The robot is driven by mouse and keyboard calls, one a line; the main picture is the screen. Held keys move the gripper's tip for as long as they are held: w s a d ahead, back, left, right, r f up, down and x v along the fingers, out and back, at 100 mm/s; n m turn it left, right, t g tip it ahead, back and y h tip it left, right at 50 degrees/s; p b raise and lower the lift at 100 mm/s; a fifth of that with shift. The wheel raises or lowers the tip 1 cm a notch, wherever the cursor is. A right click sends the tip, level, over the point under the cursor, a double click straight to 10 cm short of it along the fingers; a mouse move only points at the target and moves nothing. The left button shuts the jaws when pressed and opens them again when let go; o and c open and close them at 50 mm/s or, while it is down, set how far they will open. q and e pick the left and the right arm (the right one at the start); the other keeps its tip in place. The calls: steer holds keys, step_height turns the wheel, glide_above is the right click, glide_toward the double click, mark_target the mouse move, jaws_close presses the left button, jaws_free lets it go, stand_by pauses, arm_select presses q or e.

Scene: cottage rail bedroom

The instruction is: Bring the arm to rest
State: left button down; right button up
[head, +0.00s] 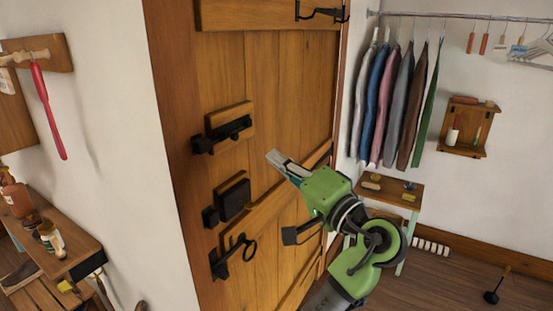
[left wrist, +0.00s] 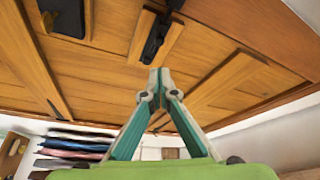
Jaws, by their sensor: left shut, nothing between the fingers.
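My left gripper (head: 274,158) is shut and empty, in front of the wooden door (head: 272,100) in the head view. My green left arm reaches up to it from the bottom. In the left wrist view the two fingers (left wrist: 159,75) meet at their tips, with the door planks (left wrist: 100,60) behind them. I cannot tell whether the tips touch the door. My right gripper does not show.
Several garments (head: 391,105) hang from a rail at the right. A small table (head: 388,189) stands below them. A shelf with bottles (head: 70,243) is at the left.

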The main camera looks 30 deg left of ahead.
arm_select(q)
steer(key=shift+w, duration=0.1)
steer(key=w+d+f+m+t+h+b, duration=0.1)
steer(key=w+f+m+t+h, duration=0.25)
steer(key=f, duration=0.95)
steer(key=w+d+f+m+h+b, duration=0.15)
steer(key=w+f+m, duration=0.35)
steer(key=f, duration=0.7)
steer(key=s+d+f+m+g+h+b, duration=0.1)
steer(key=s+f+g+h, duration=0.15)
steer(key=f, duration=1.45)
steer(key=s+d+f+m+g+h+b, duration=0.15)
steer(key=f+h, duration=0.25)
steer(key=f, duration=1.2)
steer(key=s+f+n+g+h+b, duration=0.3)
steer(key=s+f+g+h, duration=0.1)
steer(key=s+f, duration=2)
steer(key=s+a+f+n+g+b, duration=0.1)
steer(key=s+f+n, duration=0.1)
steer(key=s+f, duration=0.3)
steer(key=s+a+f+n+g+h+b, duration=0.1)
steer(key=s+f, duration=0.4)
steer(key=s, duration=0.9)
steer(key=s+a+f+n+g+h+b, duration=0.1)
steer(key=s+f+n, duration=0.1)
steer(key=s+f, duration=0.4)
steer(key=s, duration=0.4)
steer(key=shift+s+n, duration=0.15)
steer(key=shift+n, duration=0.25)
